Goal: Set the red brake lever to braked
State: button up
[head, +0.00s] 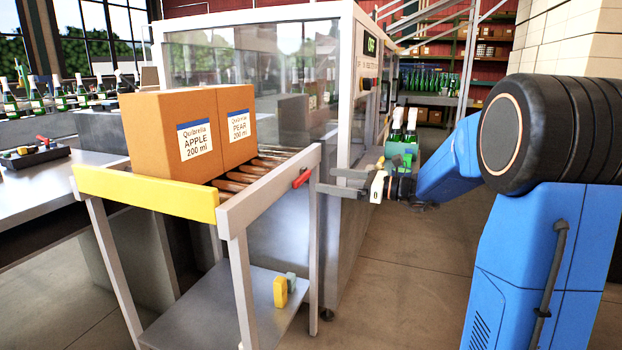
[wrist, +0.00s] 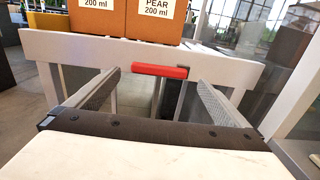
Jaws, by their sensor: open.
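The red brake lever (head: 302,178) sits on the grey side rail of the roller cart, near its back end. In the head view its handle slants slightly along the rail. In the wrist view the red lever (wrist: 160,71) lies level across the rail, with a dark pivot at its right end. My gripper (head: 327,181) is open and empty, just right of the lever. In the wrist view the fingers of my gripper (wrist: 160,82) stand either side of the lever with gaps on both sides; no contact shows.
Apple and pear cartons (head: 200,130) stand on the rollers behind the rail. The cart has a yellow front bar (head: 145,193) and a lower shelf (head: 215,315) with small yellow and green blocks. A glass-walled machine (head: 285,90) stands close behind. Floor in front is clear.

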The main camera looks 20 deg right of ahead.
aim_at(305, 177)
jog(key=shift+x, duration=3.5)
jog(key=c, duration=1.1)
